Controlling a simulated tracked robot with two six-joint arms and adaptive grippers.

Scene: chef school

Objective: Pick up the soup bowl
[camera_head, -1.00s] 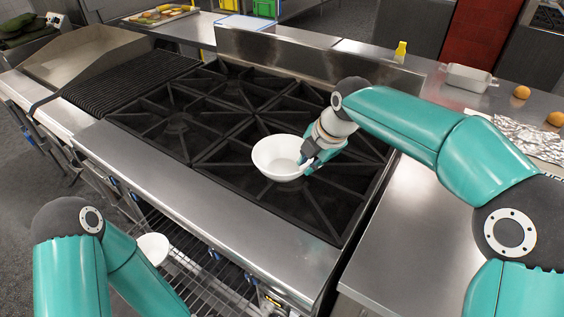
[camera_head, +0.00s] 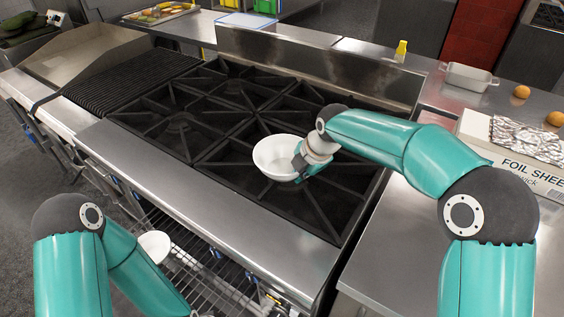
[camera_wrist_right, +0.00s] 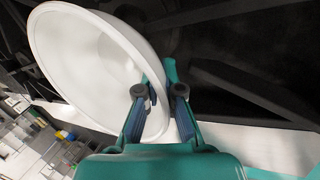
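The white soup bowl (camera_head: 274,157) stands on the black stove grate, near the middle right of the cooktop. In the right wrist view the bowl (camera_wrist_right: 85,55) fills the upper left and looks tilted because of the camera angle. My right gripper (camera_head: 300,168) is at the bowl's right rim. In the wrist view its two fingers (camera_wrist_right: 160,105) straddle the rim, one on the inner side and one on the outer side, with a gap between them.
A second white bowl (camera_head: 154,246) is on the wire shelf (camera_head: 225,292) below the stove front. The grate (camera_head: 190,125) left of the bowl is clear.

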